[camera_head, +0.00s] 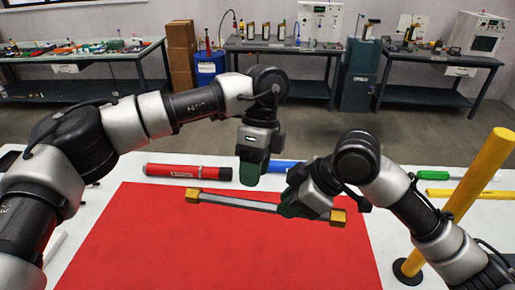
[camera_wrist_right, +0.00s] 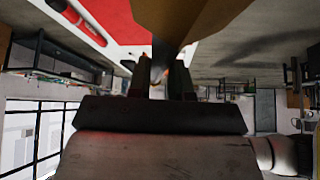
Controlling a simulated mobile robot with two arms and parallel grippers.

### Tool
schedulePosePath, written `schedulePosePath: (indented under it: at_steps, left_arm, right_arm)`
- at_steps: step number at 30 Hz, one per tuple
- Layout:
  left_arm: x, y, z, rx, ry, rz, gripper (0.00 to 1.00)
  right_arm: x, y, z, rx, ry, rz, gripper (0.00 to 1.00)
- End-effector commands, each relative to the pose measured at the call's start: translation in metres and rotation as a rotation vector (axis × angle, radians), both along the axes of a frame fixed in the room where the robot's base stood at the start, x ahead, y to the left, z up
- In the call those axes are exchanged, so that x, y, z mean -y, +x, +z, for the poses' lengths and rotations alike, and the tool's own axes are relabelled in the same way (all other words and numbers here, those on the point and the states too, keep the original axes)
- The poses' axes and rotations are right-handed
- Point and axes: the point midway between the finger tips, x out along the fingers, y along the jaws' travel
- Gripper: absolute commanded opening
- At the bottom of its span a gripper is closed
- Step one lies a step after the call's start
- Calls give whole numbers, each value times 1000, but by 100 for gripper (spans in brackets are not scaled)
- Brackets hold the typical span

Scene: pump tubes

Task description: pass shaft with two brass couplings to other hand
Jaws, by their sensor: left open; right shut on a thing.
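The grey shaft (camera_head: 240,203) has a brass coupling (camera_head: 193,196) at its left end and another brass coupling (camera_head: 338,217) at its right end. My right gripper (camera_head: 287,208) is shut on the shaft, nearer its right end, and holds it roughly level over the red mat. In the right wrist view, a brass block (camera_wrist_right: 190,14) looms large at the top, just beyond the finger pair (camera_wrist_right: 160,72). My left gripper (camera_head: 252,180) is open and empty, pointing down behind and above the shaft's middle, apart from it. Its fingertip gap is hard to see.
The red mat (camera_head: 200,255) covers the white table's middle. A red tube (camera_head: 187,172) and a partly hidden blue tube (camera_head: 283,166) lie behind it. A yellow pole (camera_head: 475,190) stands at the right, near a green tool (camera_head: 440,175) and a yellow bar (camera_head: 460,194).

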Motion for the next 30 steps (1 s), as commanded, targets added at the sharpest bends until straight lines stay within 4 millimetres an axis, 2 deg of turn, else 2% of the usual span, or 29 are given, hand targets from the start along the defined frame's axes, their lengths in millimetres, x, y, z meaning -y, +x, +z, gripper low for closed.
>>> schedulePosePath:
  at_steps: [3, 10, 15, 23, 26, 30]
  left_arm:
    - [-2, -8, -23, -4, 0, -1, 50]
    - [-5, -18, -52, -2, -1, -1, 50]
    - [-6, -21, -61, -1, -1, 0, 50]
    - [-5, -21, -62, 0, -2, 1, 50]
    - [-5, -21, -62, -1, -2, 0, 38]
    - [-5, -21, -62, 0, -2, 1, 16]
  right_arm:
    - [0, 0, 2, 3, 4, 0, 0]
    - [0, 0, 2, 3, 4, 0, 0]
    - [0, 0, 2, 3, 4, 0, 0]
    - [0, 0, 2, 3, 4, 0, 0]
    - [0, 0, 2, 3, 4, 0, 0]
    - [0, 0, 2, 3, 4, 1, 0]
